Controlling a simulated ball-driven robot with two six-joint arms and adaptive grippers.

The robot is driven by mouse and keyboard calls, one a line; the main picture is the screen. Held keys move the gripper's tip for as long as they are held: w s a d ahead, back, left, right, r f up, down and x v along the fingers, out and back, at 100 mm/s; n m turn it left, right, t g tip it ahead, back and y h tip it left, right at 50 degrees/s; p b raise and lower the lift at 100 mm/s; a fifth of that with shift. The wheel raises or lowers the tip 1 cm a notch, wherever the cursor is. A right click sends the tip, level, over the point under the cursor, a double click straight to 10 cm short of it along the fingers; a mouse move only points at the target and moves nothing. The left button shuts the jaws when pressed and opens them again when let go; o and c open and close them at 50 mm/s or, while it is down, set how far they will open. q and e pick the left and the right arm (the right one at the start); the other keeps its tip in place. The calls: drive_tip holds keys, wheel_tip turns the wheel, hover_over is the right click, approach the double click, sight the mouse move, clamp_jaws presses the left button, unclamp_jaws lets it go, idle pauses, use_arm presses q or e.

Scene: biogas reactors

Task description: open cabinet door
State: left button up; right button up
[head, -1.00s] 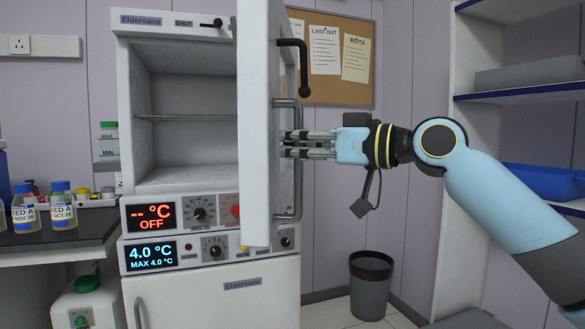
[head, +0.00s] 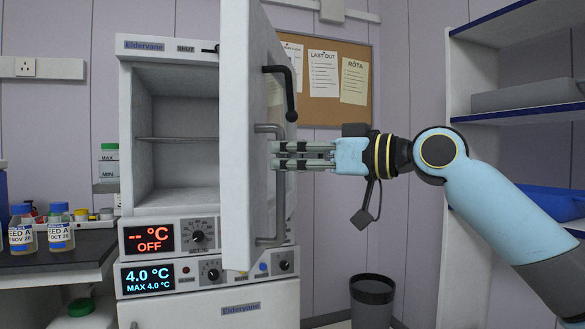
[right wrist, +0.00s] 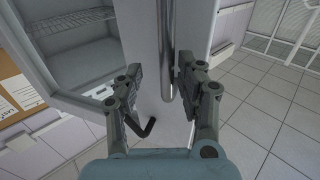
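The upper cabinet (head: 128,150) stands with its thick white door (head: 234,150) swung out toward me, hinged at the right. Its pale interior with a wire shelf shows, also in the right wrist view. A grey vertical bar handle (head: 270,241) is on the door's outer face, and a black lever latch (head: 291,105) is above it. My right gripper (head: 275,155) is level with the handle's upper part. In the right wrist view my right gripper (right wrist: 160,75) has its fingers apart, with the handle (right wrist: 166,45) between them and gaps visible. My left gripper is not in view.
A lower cabinet (head: 200,312) stands beneath. A dark bench (head: 60,258) with bottles is at the left. A grey bin (head: 371,300) stands behind the right arm, and shelving (head: 520,115) is at the right. Open tiled floor shows in the right wrist view (right wrist: 265,110).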

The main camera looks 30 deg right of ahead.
wheel_tip(320, 180, up, 9)
drive_tip(key=s, duration=0.1)
drive_tip(key=shift+s+a, duration=0.25)
drive_tip(key=shift+a, duration=0.2)
